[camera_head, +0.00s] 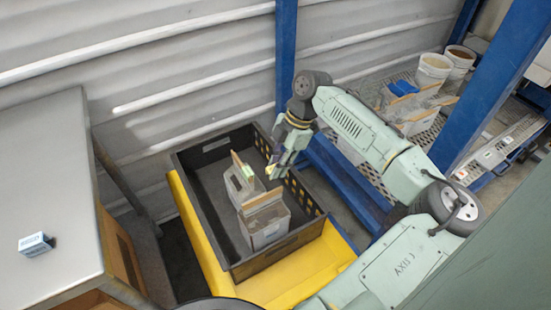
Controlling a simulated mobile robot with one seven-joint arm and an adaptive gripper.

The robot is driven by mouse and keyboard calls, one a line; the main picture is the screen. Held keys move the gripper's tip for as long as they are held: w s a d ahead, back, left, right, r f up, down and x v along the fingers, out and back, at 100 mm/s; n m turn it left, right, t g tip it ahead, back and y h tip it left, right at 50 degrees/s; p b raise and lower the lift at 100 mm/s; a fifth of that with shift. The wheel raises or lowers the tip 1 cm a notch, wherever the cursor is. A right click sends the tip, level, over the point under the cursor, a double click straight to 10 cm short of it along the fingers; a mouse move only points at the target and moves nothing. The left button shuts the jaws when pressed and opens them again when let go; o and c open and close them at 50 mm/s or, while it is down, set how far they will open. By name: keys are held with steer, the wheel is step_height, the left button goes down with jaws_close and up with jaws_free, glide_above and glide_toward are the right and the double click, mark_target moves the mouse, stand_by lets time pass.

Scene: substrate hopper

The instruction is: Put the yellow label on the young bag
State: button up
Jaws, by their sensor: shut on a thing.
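My gripper (274,171) is over the right part of a black crate (182,188), pointing down. It is shut on a small yellow piece, which looks like the yellow label (270,169). Two grey, box-like bags stand in the crate, each with a brown strip along its top. The rear bag (236,188) is just left of my gripper and carries a pale yellow-green patch (248,171). The front bag (264,228) is below and in front of my gripper, with a small pale mark on its face. I cannot tell which bag is the young one.
The crate sits on a yellow base (280,285); its left floor is bare. A grey cabinet (50,190) with a small blue-and-white box (36,244) stands at left. A blue post (286,50) rises behind the crate. A mesh rack with buckets (433,70) is at right.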

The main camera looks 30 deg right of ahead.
steer(key=b, duration=0.5)
glide_above(274, 192)
steer(key=d, duration=0.1)
steer(key=shift+w+d+f, duration=0.1)
steer(key=shift+w+f, duration=0.05)
steer(key=shift+f, duration=1.35)
steer(key=shift+w+d+f, duration=0.1)
steer(key=shift+f, duration=2.8)
steer(key=shift+d, duration=0.1)
steer(key=o, duration=0.8)
steer(key=shift+o, duration=0.5)
steer(key=o, duration=0.5)
steer(key=shift+r, duration=0.1)
